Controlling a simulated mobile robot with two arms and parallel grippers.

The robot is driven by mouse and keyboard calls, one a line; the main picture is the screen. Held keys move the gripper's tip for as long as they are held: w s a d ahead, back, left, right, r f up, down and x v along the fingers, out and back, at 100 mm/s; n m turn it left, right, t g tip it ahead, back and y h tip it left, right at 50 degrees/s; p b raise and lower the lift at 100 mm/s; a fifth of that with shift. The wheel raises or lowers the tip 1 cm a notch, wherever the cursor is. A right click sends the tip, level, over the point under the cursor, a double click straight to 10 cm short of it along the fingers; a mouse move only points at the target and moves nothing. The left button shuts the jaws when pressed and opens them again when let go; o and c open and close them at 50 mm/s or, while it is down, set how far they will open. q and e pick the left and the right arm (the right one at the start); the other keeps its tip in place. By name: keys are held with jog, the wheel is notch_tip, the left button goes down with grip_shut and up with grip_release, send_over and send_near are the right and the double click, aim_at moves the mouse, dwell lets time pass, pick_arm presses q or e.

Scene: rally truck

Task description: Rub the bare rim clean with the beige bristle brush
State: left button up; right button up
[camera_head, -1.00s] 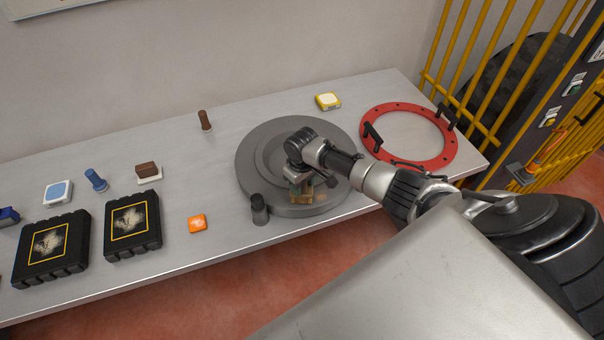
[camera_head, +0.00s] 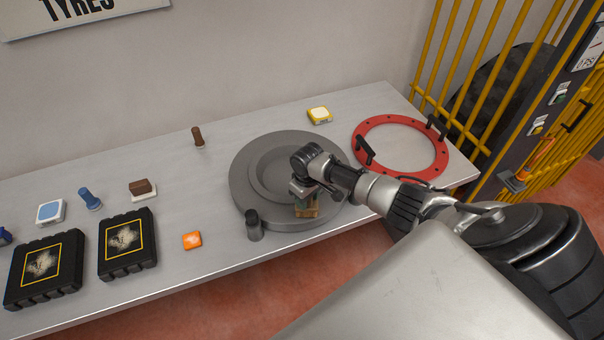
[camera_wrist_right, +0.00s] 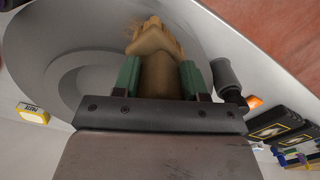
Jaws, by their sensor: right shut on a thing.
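The bare grey rim (camera_head: 252,165) lies flat on the grey bench, a wide round disc with a raised inner ring; it also fills much of the right wrist view (camera_wrist_right: 40,60). My right gripper (camera_head: 306,201) is over the near right part of the rim. It is shut on the beige bristle brush (camera_head: 308,213). In the right wrist view the brush (camera_wrist_right: 155,45) sits between the green finger pads, bristles facing the rim. Whether the bristles touch the surface cannot be told. My left gripper is not in view.
A dark cylindrical peg (camera_head: 254,228) stands at the rim's near left edge. A red ring with black handles (camera_head: 360,128) lies to the right. A yellow-white block (camera_head: 319,115), a brown peg (camera_head: 198,138), an orange block (camera_head: 192,241) and black cases (camera_head: 128,268) are on the bench (camera_head: 185,190).

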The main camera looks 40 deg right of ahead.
jog(key=shift+f+b, duration=0.4)
jog(key=shift+f, duration=0.2)
dwell(0.6)
jog(key=shift+s+r, duration=0.1)
jog(key=shift+r, duration=0.05)
jog(key=shift+s+a+p, duration=0.1)
jog(key=shift+s+p, duration=0.25)
jog(key=shift+p, duration=0.05)
jog(key=shift+w, duration=0.1)
jog(key=shift+w+d+f+b, duration=0.2)
jog(key=shift+w+b, duration=0.6)
jog(key=shift+b, duration=0.15)
